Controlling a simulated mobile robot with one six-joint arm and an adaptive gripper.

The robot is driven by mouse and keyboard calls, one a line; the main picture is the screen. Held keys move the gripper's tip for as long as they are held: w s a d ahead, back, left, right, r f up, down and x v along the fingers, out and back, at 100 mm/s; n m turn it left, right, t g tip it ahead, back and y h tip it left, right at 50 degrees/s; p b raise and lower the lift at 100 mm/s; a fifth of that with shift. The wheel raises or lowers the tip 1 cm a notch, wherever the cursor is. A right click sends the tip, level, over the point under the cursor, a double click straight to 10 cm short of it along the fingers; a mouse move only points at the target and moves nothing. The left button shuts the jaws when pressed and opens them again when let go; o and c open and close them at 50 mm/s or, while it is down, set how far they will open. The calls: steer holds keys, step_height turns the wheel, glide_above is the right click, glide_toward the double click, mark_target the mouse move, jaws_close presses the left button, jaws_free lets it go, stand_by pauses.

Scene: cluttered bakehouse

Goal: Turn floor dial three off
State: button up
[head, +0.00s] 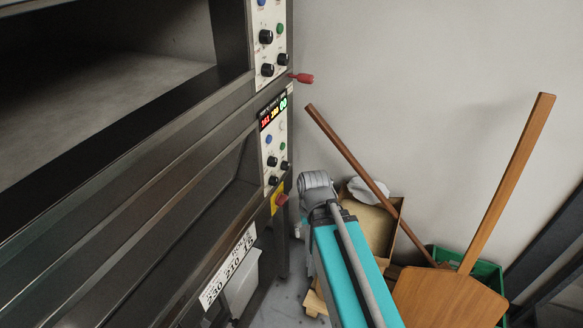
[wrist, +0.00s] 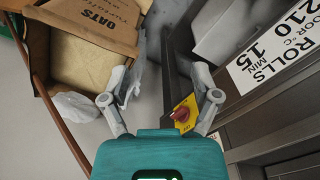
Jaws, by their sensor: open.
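The oven's lower control panel (head: 275,145) has a lit display (head: 273,112), a blue button, a green button and several black dials, one of them a low dial (head: 273,180). The labels are too small to tell which is floor dial three or how it is set. In the wrist view my gripper (wrist: 167,88) is open and empty. The red rotary switch (wrist: 180,113) on its yellow plate (wrist: 187,112) shows between the fingers, nearer the right one; contact cannot be told. In the head view the gripper fingers cannot be made out; my teal arm ends right of the panel.
An upper panel (head: 268,40) carries more dials, with a red handle (head: 302,78) below it. A rolls label (head: 228,268) is on the oven front.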

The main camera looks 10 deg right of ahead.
steer(key=w+a+f+m+t+y+b, duration=0.1)
steer(key=w+a+f+m+y+b, duration=0.1)
steer(key=w+f+m+y+b, duration=0.3)
steer(key=m+t+y+b, duration=0.95)
steer(key=m+b, duration=0.25)
steer(key=m, duration=0.7)
glide_toward(288, 166)
steer(key=v, duration=0.4)
steer(key=shift+d+g, duration=0.25)
steer(key=shift+w+a, duration=0.1)
steer(key=shift+a, duration=0.05)
steer(key=shift+x, duration=6.8)
steer(key=shift+r, duration=0.15)
